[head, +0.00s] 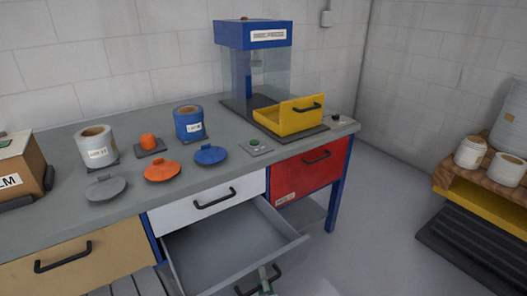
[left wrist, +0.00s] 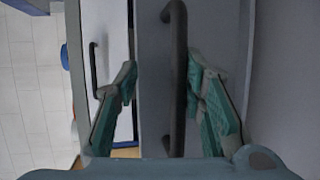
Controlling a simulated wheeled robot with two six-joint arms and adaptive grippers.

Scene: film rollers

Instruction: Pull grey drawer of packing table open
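The grey drawer (head: 225,240) of the packing table (head: 75,215) stands pulled out, and its inside looks empty. Its dark bar handle (head: 245,291) is on the front panel at the bottom edge of the head view. My left gripper (head: 267,280) is at this handle, only partly in view there. In the left wrist view the handle (left wrist: 176,75) runs between the two green-padded fingers of my left gripper (left wrist: 163,95). The fingers are spread; the right finger is close to the bar and the left one is clear of it. My right gripper is not in view.
A white drawer (head: 210,198) above, a tan drawer (head: 90,255) and a red drawer (head: 315,165) are shut. Cans, lids and a press (head: 255,65) with a yellow tray (head: 290,117) stand on the top.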

